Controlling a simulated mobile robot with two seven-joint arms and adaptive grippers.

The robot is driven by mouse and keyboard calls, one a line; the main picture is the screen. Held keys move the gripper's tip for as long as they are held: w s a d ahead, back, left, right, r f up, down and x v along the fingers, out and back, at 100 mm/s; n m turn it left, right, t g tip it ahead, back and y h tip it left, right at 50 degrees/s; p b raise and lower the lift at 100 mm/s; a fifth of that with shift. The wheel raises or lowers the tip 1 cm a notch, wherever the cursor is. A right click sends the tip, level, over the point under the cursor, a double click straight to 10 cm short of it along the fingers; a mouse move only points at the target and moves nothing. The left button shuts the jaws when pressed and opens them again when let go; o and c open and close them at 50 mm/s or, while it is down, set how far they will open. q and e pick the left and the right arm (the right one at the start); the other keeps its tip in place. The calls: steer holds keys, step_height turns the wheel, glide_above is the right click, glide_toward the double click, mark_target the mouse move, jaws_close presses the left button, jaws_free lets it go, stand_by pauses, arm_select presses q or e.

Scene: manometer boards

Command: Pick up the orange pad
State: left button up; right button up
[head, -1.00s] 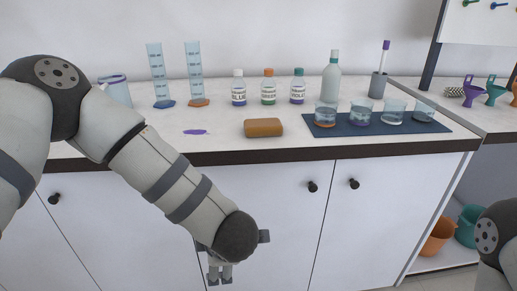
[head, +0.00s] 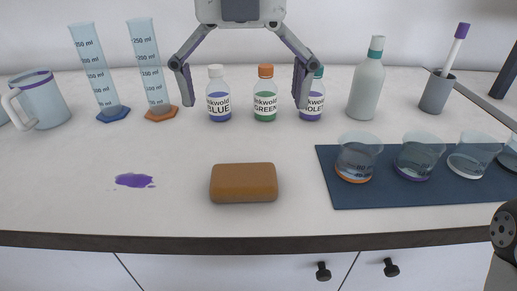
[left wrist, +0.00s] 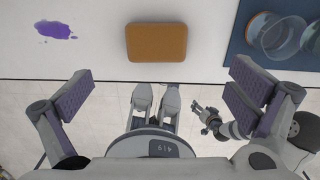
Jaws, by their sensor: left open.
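The orange pad (head: 244,183) is a brown-orange block with rounded edges, lying flat on the white counter near its front edge. It also shows whole in the left wrist view (left wrist: 156,42). My left gripper (head: 246,88) is open and empty, its two fingers wide apart and pointing down. In the head view it hangs above the pad, in front of the bottles. In the left wrist view the pad lies beyond the fingertips (left wrist: 160,92), centred between them and apart from both. My right gripper (left wrist: 208,115) seems to show small and low in the left wrist view; its jaws are unclear.
A purple spill (head: 134,180) lies left of the pad. A dark blue mat (head: 400,194) with several glass beakers lies to the right. Ink bottles (head: 265,100), two measuring cylinders (head: 148,70), a jug (head: 42,100) and a white bottle (head: 367,85) stand behind. The counter around the pad is clear.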

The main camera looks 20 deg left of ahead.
arm_select(q)
glide_above(243, 180)
step_height(243, 180, down, 4)
steer(key=shift+w+f+b, duration=0.15)
steer(key=shift+b, duration=0.3)
step_height(243, 180, down, 7)
steer(key=shift+f+b, duration=0.15)
steer(key=shift+b, duration=0.65)
arm_select(e)
steer(key=shift+g, duration=0.5)
steer(key=s+f, duration=0.1)
steer(key=s, duration=0.1)
steer(key=s+f, duration=0.2)
arm_select(q)
steer(key=c, duration=0.9)
